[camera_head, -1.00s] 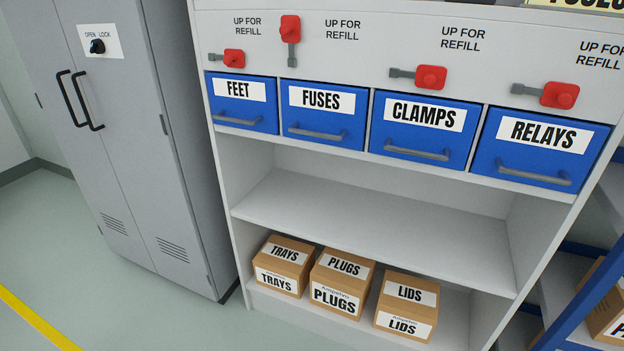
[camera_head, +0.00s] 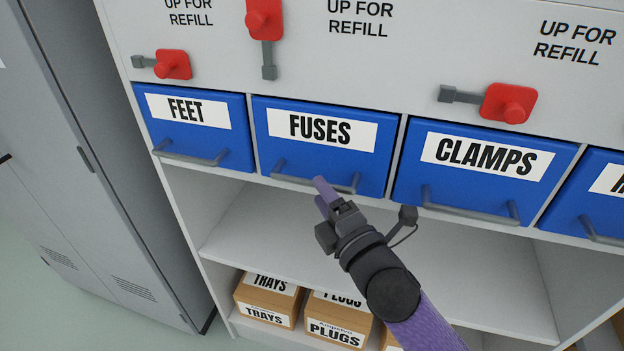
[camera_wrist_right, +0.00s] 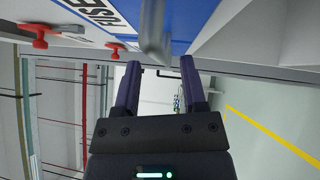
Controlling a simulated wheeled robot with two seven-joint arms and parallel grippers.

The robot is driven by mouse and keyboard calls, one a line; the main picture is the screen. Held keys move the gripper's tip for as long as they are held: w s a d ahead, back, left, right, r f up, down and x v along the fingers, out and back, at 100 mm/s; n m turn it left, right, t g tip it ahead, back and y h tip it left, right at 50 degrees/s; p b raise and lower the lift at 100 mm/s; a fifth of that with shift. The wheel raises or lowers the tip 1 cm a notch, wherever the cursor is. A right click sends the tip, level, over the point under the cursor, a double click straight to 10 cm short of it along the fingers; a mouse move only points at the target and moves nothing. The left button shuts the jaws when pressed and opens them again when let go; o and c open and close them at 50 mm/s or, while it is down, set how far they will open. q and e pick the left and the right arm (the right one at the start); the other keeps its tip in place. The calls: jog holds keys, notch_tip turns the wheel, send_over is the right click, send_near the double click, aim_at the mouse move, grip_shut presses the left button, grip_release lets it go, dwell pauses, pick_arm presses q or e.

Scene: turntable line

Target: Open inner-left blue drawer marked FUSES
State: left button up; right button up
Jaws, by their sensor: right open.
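The blue FUSES drawer (camera_head: 322,140) is shut in the row, between FEET and CLAMPS. Its grey bar handle (camera_head: 315,184) runs along its lower front. The red lever above it (camera_head: 265,25) points straight up and down. My right gripper (camera_head: 320,190) is at this handle, coming from below and the right. In the wrist view the open fingers (camera_wrist_right: 161,90) point toward the grey handle (camera_wrist_right: 155,35), which lies just beyond the fingertips; I cannot tell whether they touch. The FUSES label (camera_wrist_right: 105,15) shows partly there. My left gripper is not in view.
The FEET drawer (camera_head: 195,132) and CLAMPS drawer (camera_head: 480,170) are shut on either side; their red levers lie sideways. A open shelf (camera_head: 290,235) is below, with boxes lower down. A grey cabinet (camera_head: 90,150) stands at the left.

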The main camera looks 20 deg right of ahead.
aim_at(298, 141)
jog(key=shift+x, duration=1.7)
grip_shut()
